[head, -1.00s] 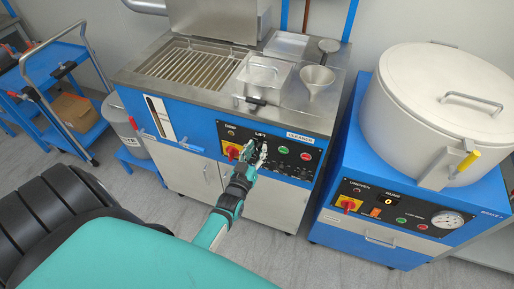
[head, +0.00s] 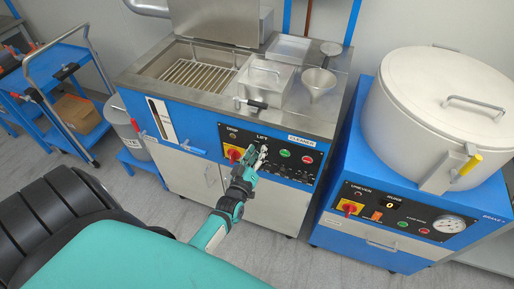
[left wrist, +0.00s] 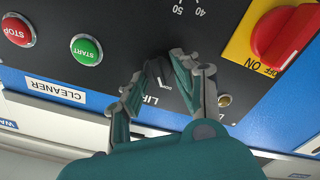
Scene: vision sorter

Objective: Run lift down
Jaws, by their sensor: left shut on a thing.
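The cleaner (head: 185,105) has a blue front and a black control panel marked LIFT. My left gripper (head: 257,156) is at this panel, below the LIFT label. In the left wrist view my left gripper (left wrist: 158,80) is shut on the small black lift control, which is mostly hidden between the fingers. The slatted lift rack (head: 199,76) sits down inside the open tank, below its rim. My right gripper is not in view.
The panel also has a red rotary switch on yellow (head: 233,153), a green START button (left wrist: 86,49) and a red STOP button (left wrist: 17,29). A large lidded white drum (head: 430,110) stands at right. A blue trolley (head: 60,95) stands at left.

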